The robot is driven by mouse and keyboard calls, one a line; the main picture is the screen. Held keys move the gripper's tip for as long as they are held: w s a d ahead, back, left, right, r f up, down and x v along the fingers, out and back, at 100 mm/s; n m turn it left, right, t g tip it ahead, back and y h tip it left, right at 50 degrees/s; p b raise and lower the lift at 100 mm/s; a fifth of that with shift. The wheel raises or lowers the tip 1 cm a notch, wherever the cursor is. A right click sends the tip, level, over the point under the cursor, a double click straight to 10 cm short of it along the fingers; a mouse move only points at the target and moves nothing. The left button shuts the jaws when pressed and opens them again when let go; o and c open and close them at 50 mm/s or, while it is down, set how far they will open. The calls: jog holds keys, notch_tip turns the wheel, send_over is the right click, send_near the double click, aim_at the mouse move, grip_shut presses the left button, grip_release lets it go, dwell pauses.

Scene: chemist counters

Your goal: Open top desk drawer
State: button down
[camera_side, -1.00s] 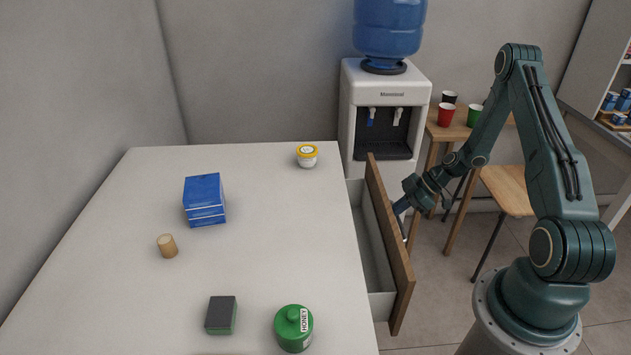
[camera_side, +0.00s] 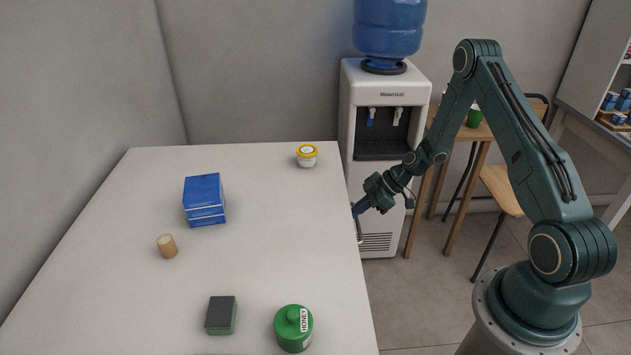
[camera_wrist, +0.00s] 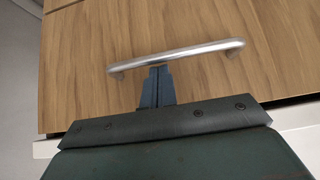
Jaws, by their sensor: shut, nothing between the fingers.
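The wooden drawer front (camera_wrist: 75,75) fills most of the wrist view, with a silver bar handle (camera_wrist: 200,52) across it. In the side view the drawer does not stand out from the desk (camera_side: 260,220); its front is hidden below the desk's right edge. My gripper (camera_wrist: 158,70) is shut and empty, its fingertips at the handle's lower edge near its middle. Whether they touch the bar, I cannot tell. In the side view my gripper (camera_side: 356,211) is close beside the desk's right edge.
On the desktop stand a blue box (camera_side: 204,200), a cork-like cylinder (camera_side: 167,246), a dark green block (camera_side: 220,315), a green honey jar (camera_side: 293,328) and a yellow-lidded tub (camera_side: 307,156). A water dispenser (camera_side: 392,80) stands behind.

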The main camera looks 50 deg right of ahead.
jog(key=v, duration=0.9)
jog(key=s+a+r+m+g+h, duration=0.1)
jog(key=a+r, duration=0.4)
jog(key=r, duration=0.4)
jog(key=s+a+r+m+g+h, duration=0.1)
jog(key=s+a+r+h, duration=0.1)
jog(key=a+r, duration=0.3)
jog(key=shift+r, duration=1.9)
jog(key=shift+s, duration=0.15)
jog(key=s+a+r+m+h, duration=0.1)
jog(key=s+a+r+m, duration=0.2)
jog(key=s+r, duration=0.3)
jog(key=s+a+r+m+t+h, duration=0.1)
jog(key=s+a+r+m, duration=0.3)
jog(key=s, duration=0.8)
jog(key=shift+s+a+r+t+h, duration=0.3)
jog(key=shift+a+r+h, duration=0.2)
jog(key=shift+r, duration=0.45)
jog(key=shift+w, duration=0.15)
